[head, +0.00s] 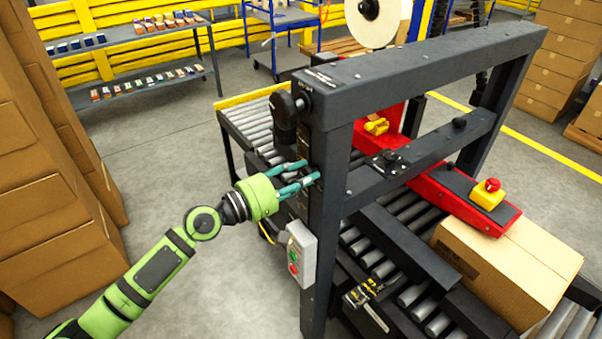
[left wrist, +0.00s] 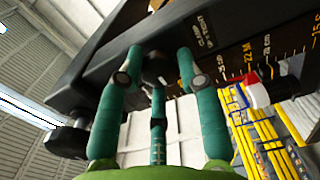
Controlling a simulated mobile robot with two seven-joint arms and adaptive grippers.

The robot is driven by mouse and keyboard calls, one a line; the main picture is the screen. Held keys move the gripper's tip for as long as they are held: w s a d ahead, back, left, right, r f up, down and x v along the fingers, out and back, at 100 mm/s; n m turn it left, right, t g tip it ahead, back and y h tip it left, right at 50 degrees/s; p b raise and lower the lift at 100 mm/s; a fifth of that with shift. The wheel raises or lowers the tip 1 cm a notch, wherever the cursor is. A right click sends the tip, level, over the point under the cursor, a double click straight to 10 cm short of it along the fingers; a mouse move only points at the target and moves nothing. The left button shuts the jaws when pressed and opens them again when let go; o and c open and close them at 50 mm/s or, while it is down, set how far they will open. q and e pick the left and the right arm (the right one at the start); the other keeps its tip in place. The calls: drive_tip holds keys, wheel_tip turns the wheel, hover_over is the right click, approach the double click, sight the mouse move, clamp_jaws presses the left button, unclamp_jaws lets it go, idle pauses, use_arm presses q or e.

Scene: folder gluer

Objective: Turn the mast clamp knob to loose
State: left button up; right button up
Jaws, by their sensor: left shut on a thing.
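The mast (head: 327,185) is the dark upright post of the machine frame. In the left wrist view its dark face (left wrist: 235,40) carries a printed scale and a label that seems to read "CLAMP" and "TIGHT". The mast clamp knob (left wrist: 156,70) is a small black knob beside that label, partly covered by the fingers. My left gripper (head: 309,170), with teal fingers, reaches the mast from the left and is shut on the knob; its fingers surround it in the left wrist view (left wrist: 160,68). The knob is hidden in the head view. My right gripper is out of view.
A black crank handle (head: 285,118) sits above the gripper on the mast. A grey button box (head: 300,255) hangs below it. A red and white pointer (left wrist: 258,95) stands by the scale. A carton (head: 510,265) lies on the rollers. Stacked cartons (head: 45,190) stand at left.

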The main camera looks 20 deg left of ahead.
use_arm(q)
drive_tip(key=shift+n, duration=0.4)
drive_tip(key=o, duration=1.1)
drive_tip(key=shift+o, duration=0.2)
drive_tip(key=v, duration=1.2)
